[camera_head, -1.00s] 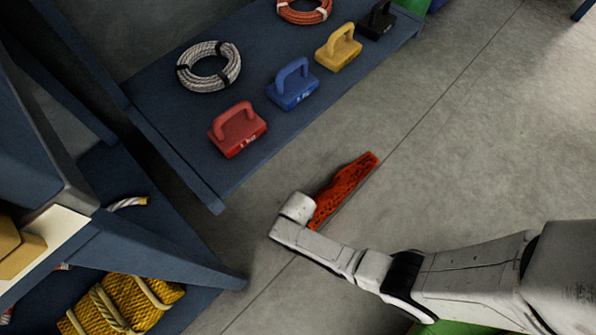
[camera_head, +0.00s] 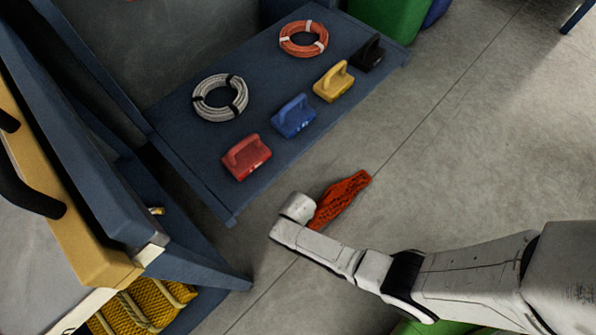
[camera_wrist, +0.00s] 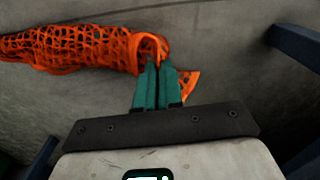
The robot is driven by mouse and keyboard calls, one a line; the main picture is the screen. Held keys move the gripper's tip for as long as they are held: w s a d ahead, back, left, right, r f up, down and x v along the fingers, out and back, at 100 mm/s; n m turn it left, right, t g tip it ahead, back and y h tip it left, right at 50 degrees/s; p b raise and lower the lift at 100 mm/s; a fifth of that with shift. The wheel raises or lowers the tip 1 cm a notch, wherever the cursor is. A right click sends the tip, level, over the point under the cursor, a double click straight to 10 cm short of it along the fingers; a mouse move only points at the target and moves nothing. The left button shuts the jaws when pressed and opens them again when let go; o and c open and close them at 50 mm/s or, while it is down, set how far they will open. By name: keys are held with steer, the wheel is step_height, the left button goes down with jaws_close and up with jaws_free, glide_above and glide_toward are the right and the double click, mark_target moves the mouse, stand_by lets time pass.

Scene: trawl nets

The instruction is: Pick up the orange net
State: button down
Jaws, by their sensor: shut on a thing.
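The orange net (camera_head: 342,198) is a rolled, open-mesh bundle. In the head view it sticks out beyond the end of my arm, above the grey floor. In the wrist view the net (camera_wrist: 75,48) stretches to the left, with a short loose end to the right of the fingers. My gripper (camera_wrist: 158,68) has teal fingers close together, shut on the net near its right end. In the head view the fingers are hidden behind my wrist.
A blue shelf (camera_head: 215,195) at the upper left holds red (camera_head: 246,160), blue (camera_head: 294,118), yellow (camera_head: 334,84) and black (camera_head: 368,53) handled weights and two rope coils. A yellow net bundle (camera_head: 150,305) lies at the lower left. Open floor (camera_head: 450,150) extends to the right.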

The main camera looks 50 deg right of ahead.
step_height(320, 180, up, 36)
steer(key=p, duration=3.5)
